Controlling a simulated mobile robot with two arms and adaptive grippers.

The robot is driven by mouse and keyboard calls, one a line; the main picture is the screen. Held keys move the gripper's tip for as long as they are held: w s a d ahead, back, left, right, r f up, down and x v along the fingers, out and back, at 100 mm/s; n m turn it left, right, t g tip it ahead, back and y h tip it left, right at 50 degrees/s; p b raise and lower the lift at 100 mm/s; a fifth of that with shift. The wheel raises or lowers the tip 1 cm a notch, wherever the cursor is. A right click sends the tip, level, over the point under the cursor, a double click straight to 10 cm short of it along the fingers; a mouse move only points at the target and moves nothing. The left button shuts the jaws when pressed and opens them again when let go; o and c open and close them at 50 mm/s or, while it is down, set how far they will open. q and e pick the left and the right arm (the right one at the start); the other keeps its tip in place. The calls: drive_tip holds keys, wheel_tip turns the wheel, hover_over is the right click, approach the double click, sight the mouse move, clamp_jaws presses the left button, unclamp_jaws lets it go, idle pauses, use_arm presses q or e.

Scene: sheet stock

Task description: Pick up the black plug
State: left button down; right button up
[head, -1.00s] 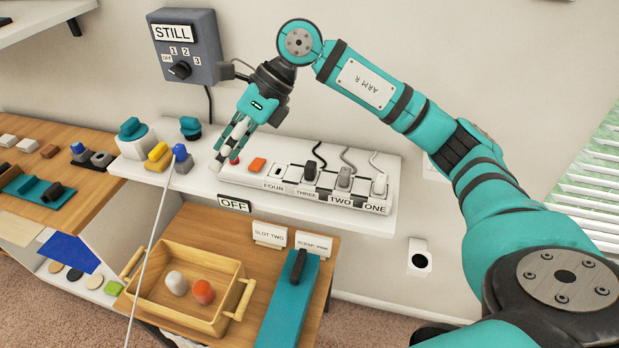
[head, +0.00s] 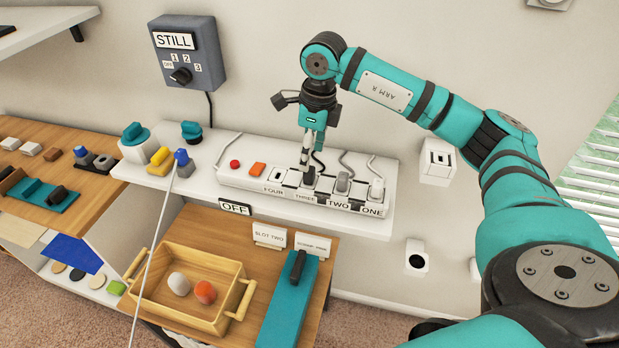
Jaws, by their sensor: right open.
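The black plug (head: 309,179) sits in the section labelled THREE of a white power strip (head: 230,179). Its dark cord rises behind my fingers. My right gripper (head: 306,166) points down right over the black plug, with its fingertips at the plug's top. It is open; I cannot tell whether the fingers touch the plug, which they partly hide. A grey plug (head: 343,182) in section TWO and a white plug (head: 376,190) in section ONE stand to the right. My left gripper is not in view.
The strip lies on a white shelf (head: 215,205), with a red button (head: 235,164) and orange switch (head: 257,169) at its left. A grey box labelled STILL (head: 190,60) hangs on the wall. Below stand a wooden tray (head: 205,255) and a teal block (head: 290,305).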

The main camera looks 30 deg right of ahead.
sight(310, 169)
drive_tip(key=shift+w+f, duration=0.1)
drive_tip(key=shift+f, duration=0.5)
drive_tip(key=shift+f+p, duration=0.35)
drive_tip(key=shift+p, duration=0.1)
wheel_tip(310, 169, down, 4)
drive_tip(key=shift+d+r+p, duration=0.1)
drive_tip(key=shift+r+p, duration=0.1)
drive_tip(key=shift+p, duration=0.7)
drive_tip(key=shift+f, duration=0.45)
clamp_jaws()
